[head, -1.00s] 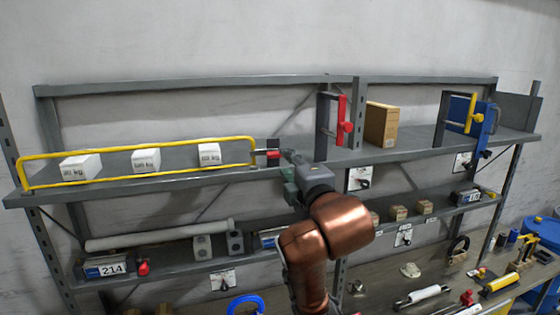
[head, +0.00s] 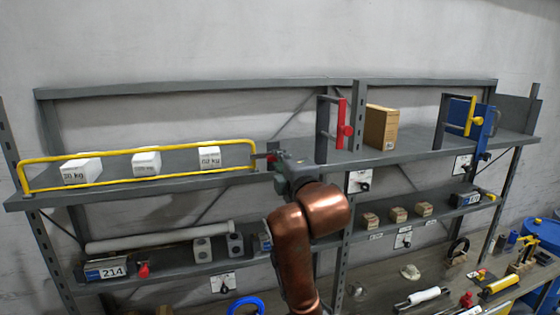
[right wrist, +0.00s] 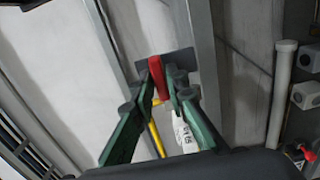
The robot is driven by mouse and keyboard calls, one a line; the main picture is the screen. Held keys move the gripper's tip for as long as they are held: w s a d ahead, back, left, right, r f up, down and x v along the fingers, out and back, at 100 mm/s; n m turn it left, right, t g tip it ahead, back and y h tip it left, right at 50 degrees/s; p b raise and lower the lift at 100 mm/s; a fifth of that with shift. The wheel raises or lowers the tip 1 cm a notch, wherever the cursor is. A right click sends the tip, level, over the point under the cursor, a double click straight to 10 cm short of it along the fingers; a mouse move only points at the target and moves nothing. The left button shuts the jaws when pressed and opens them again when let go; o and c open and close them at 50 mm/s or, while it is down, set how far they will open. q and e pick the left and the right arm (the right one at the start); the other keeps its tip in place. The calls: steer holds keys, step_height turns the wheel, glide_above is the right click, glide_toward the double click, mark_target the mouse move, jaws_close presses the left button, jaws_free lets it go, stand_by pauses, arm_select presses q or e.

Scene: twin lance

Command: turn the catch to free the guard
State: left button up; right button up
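The guard (head: 135,183) is a yellow rail frame along the front of the upper left shelf; a piece of its yellow bar also shows in the right wrist view (right wrist: 156,138). The red catch (head: 271,157) is at the guard's right end, partly hidden by my right gripper. In the right wrist view the red catch (right wrist: 158,78) stands between the green fingertips. My right gripper (head: 277,161) is at the catch, with one finger on each side of it; whether both fingers press on it is not clear. My left gripper is not in view.
White weight blocks (head: 146,163) stand behind the guard. Right of the catch are a red-handled bracket (head: 342,125), a cardboard box (head: 381,127) and a blue panel with a yellow handle (head: 470,117). A lower shelf (head: 170,262) holds a tube and small boxes.

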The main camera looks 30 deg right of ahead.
jaws_close()
steer(key=shift+m+p, duration=0.55)
steer(key=shift+m, duration=8.45)
